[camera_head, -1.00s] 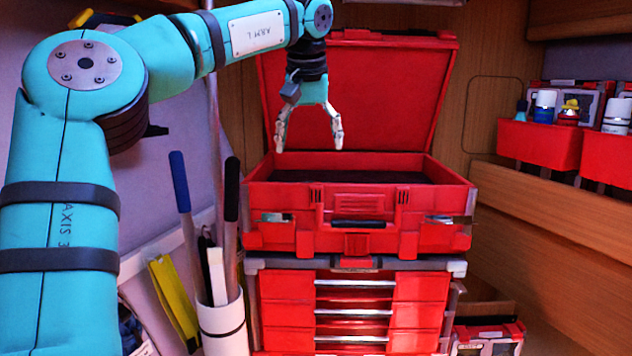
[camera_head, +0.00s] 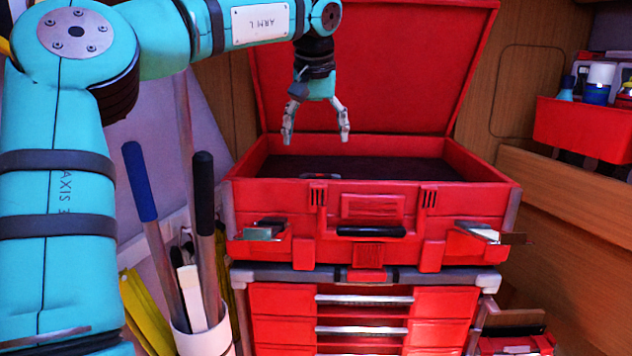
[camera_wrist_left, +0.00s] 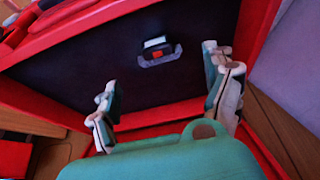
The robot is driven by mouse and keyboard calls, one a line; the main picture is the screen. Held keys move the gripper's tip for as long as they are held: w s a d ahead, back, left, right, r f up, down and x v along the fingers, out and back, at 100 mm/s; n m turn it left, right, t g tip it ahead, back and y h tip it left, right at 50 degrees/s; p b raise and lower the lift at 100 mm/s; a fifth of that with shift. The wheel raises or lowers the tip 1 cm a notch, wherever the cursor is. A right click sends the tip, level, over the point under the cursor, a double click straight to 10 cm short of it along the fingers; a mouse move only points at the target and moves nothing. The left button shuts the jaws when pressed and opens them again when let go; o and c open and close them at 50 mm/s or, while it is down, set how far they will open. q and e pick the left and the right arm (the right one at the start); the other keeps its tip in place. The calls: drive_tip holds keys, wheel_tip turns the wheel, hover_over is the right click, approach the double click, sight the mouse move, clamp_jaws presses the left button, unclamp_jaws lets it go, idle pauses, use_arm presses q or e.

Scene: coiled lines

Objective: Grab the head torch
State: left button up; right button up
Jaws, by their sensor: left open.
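The red case (camera_head: 370,200) stands open on a red drawer unit, its lid raised at the back. A small item that looks like the head torch (camera_head: 320,176) lies on the dark floor of the case, partly hidden by the front wall. In the left wrist view the head torch (camera_wrist_left: 158,50) shows grey, white and red parts. My left gripper (camera_head: 317,138) is open and empty over the case, fingers pointing down, apart from the torch. In the left wrist view the torch appears beyond the open fingers (camera_wrist_left: 163,84). My right gripper is out of view.
The raised lid (camera_head: 375,70) stands behind my left gripper. A white holder (camera_head: 205,335) with long-handled tools is at the left. The rest of the case floor looks clear.

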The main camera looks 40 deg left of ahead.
sight(319, 175)
use_arm(q)
drive_tip(key=x, duration=0.4)
drive_tip(key=p+x, duration=0.1)
drive_tip(key=x, duration=0.2)
drive_tip(key=shift+w+a+r, duration=0.1)
drive_tip(key=shift+w+a, duration=0.2)
drive_tip(key=shift+a, duration=0.1)
drive_tip(key=shift+w+f, duration=0.1)
drive_tip(key=shift+f, duration=0.1)
drive_tip(key=shift+f+p, duration=0.15)
drive_tip(key=shift+p, duration=0.15)
drive_tip(key=p+x, duration=0.2)
drive_tip(key=x, duration=0.2)
drive_tip(key=shift+w+d, duration=0.15)
drive_tip(key=shift+w, duration=0.05)
drive_tip(key=shift+w+f, duration=0.2)
drive_tip(key=shift+f, duration=0.25)
drive_tip(key=shift+s+r, duration=0.1)
drive_tip(key=shift+c, duration=0.6)
drive_tip(key=shift+s+r, duration=0.1)
drive_tip(key=c, duration=0.9)
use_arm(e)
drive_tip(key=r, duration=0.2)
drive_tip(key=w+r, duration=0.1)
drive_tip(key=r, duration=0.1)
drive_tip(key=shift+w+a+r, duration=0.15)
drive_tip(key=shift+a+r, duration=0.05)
